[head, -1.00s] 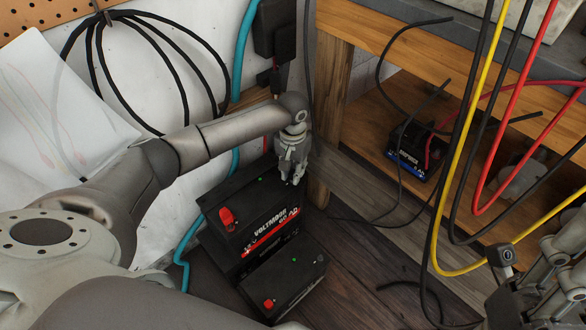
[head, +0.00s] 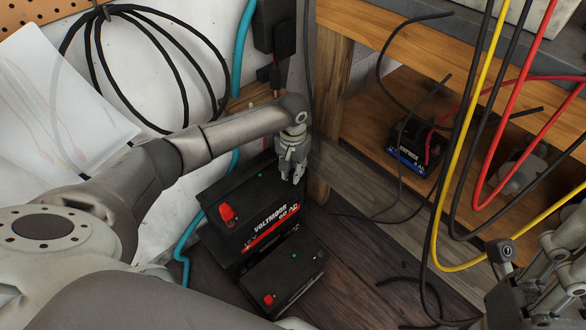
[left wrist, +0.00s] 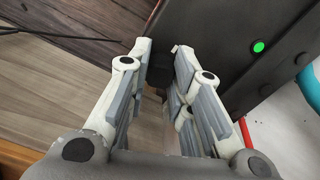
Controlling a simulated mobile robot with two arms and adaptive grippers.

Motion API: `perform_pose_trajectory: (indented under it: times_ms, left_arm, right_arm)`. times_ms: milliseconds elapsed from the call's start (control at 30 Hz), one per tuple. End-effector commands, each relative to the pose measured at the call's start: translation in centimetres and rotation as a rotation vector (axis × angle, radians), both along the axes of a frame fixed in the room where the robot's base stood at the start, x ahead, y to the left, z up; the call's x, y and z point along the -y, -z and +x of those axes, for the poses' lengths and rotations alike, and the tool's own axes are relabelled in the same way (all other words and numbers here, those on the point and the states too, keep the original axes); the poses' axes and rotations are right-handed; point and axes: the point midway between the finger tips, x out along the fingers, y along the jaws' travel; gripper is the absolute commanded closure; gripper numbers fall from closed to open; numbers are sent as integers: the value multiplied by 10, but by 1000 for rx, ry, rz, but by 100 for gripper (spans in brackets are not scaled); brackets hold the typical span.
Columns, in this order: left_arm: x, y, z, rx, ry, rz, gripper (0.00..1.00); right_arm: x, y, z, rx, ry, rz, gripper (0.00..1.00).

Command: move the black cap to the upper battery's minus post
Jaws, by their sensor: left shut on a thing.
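My left gripper (head: 292,170) is over the far right end of the upper battery (head: 262,205), a black case with a red cap (head: 228,214) at its left end. In the left wrist view the fingers are closed around the black cap (left wrist: 158,74), which sits between the fingertips beside the upper battery's dark top (left wrist: 280,65). The fingers hide the minus post, so I cannot tell whether the cap touches it. The lower battery (head: 290,275) stands in front, with its own red cap (head: 268,300). My right gripper (head: 560,270) is at the right edge, partly cut off.
A wooden bench (head: 335,105) stands right of the batteries, its leg close to my left gripper. A small black and blue battery (head: 412,150) sits on its shelf. Black, yellow and red cables hang at right. A teal hose (head: 187,235) runs behind the batteries at left.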

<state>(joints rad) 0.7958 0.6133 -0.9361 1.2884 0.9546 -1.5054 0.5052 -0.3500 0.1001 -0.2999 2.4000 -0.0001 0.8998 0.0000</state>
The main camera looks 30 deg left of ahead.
Motion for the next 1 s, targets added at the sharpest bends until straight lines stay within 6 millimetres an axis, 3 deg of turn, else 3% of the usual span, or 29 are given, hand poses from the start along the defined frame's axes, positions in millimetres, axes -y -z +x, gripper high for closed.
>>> perform_pose_trajectory:
  times_ms: [67, 100, 300, 667, 767, 1000]
  left_arm:
    - [0, 0, 0, 0, 0, 0, 89]
    - [0, 0, 0, 0, 0, 0, 77]
    - [0, 0, 0, 0, 0, 0, 54]
    - [0, -5, 0, 1, -1, -1, 54]
    - [0, -18, 1, 2, 0, -1, 54]
    - [0, -69, 1, 4, 1, -1, 54]
  right_arm:
    - [0, 0, 0, 0, 0, 0, 60]
    - [0, 0, 0, 0, 0, 0, 60]
    - [0, 0, 0, 0, 0, 0, 60]
    - [0, 0, 0, 1, 1, 1, 60]
    - [0, 0, 0, 1, 1, 1, 60]
    - [0, 0, 0, 0, 0, 0, 60]
